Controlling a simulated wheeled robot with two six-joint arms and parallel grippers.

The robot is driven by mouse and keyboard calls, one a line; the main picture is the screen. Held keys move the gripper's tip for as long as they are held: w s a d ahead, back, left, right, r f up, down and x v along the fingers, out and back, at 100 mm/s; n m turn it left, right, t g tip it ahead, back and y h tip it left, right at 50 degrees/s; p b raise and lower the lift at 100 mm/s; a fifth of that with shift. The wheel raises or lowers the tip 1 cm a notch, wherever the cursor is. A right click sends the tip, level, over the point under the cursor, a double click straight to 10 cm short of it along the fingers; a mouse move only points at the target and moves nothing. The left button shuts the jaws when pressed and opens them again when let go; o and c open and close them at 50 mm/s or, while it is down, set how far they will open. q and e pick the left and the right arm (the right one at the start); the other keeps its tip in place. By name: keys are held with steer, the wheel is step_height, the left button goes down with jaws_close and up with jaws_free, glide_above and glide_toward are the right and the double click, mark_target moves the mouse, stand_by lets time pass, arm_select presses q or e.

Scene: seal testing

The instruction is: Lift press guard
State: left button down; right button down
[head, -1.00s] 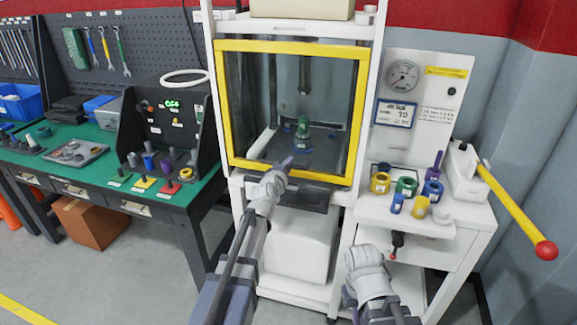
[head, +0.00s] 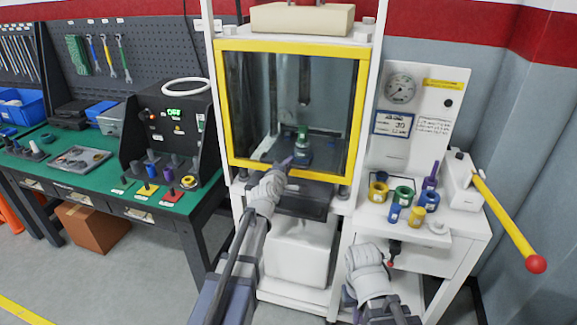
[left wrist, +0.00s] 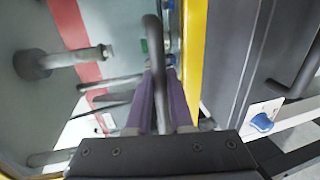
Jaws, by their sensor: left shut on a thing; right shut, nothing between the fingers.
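The press guard is a clear panel in a yellow frame (head: 290,47) on the front of the white press. Its lower bar stands slightly above the press's table edge. My left gripper (head: 285,164) is at the guard's lower bar in the head view. In the left wrist view its purple fingers (left wrist: 158,100) are shut on a dark bar handle (left wrist: 154,60), beside the yellow frame (left wrist: 194,55). Behind the panel a small green-topped piece (head: 302,134) stands under the ram. My right gripper (head: 357,315) is low in front of the side cart, shut and empty, its fingers mostly hidden.
A side cart (head: 450,232) at right holds several coloured rings and cylinders. A long yellow lever (head: 505,220) with a red ball juts out beyond it. A green-topped bench (head: 60,185) with a black control box (head: 165,125) stands at left.

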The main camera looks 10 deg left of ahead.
arm_select(q)
step_height(320, 180, up, 20)
steer(key=p, duration=1.8)
steer(key=shift+f, duration=0.1)
steer(key=c, duration=0.8)
jaws_free()
steer(key=p, duration=0.2)
glide_toward(293, 105)
steer(key=v, duration=0.2)
steer(key=shift+s, duration=0.3)
steer(key=shift+f, duration=0.1)
